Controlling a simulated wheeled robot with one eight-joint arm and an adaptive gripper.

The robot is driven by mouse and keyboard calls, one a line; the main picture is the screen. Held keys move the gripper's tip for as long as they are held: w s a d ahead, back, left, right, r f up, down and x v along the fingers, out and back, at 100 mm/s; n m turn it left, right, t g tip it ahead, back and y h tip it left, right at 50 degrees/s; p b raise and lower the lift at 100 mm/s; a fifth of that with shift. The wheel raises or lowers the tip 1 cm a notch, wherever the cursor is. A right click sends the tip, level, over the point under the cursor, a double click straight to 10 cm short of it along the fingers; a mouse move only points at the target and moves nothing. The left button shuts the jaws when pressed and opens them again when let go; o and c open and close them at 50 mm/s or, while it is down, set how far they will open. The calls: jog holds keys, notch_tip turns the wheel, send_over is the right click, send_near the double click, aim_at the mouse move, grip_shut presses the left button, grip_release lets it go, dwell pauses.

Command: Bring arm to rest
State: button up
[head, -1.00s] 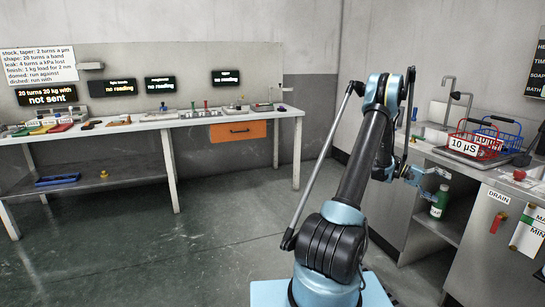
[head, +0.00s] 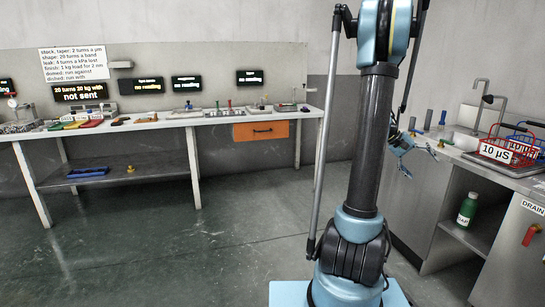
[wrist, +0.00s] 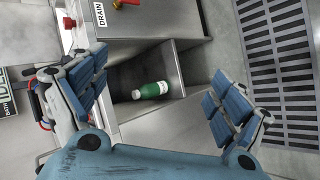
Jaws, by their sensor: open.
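My gripper (head: 420,150) is at the right in the head view, beside the front edge of the sink counter, partly hidden behind my arm. In the wrist view my gripper (wrist: 160,108) shows its two blue padded fingers spread wide, with nothing between them touching. My arm stands tall in the middle of the head view, its elbow near the top edge. A green bottle (wrist: 153,90) with a white cap shows beyond the fingers, apart from them; it stands on the shelf under the counter in the head view (head: 467,209).
The sink counter (head: 455,158) holds red (head: 497,150) and blue (head: 525,137) wire baskets near its edge. A long workbench (head: 160,122) with an orange drawer (head: 262,133) runs along the back wall. The floor (head: 220,245) between is clear. A floor grate (wrist: 280,70) shows in the wrist view.

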jog(key=s+a+n+t+y, duration=0.15)
jog(key=s+a, duration=0.35)
jog(key=a, duration=0.6)
jog(key=s+a+n+t+y, duration=0.1)
jog(key=s+a+t+y, duration=0.3)
jog(key=a, duration=0.7)
jog(key=s+a+f+n+y, duration=0.1)
jog(key=s+a+f+y, duration=0.1)
jog(key=s+a+f, duration=0.2)
jog(key=s+a+f+n+y, duration=0.1)
jog(key=s+a+f, duration=0.4)
jog(key=s+a, duration=0.5)
jog(key=a, duration=0.4)
jog(key=shift+s+y, duration=0.35)
jog(key=shift+s, duration=0.05)
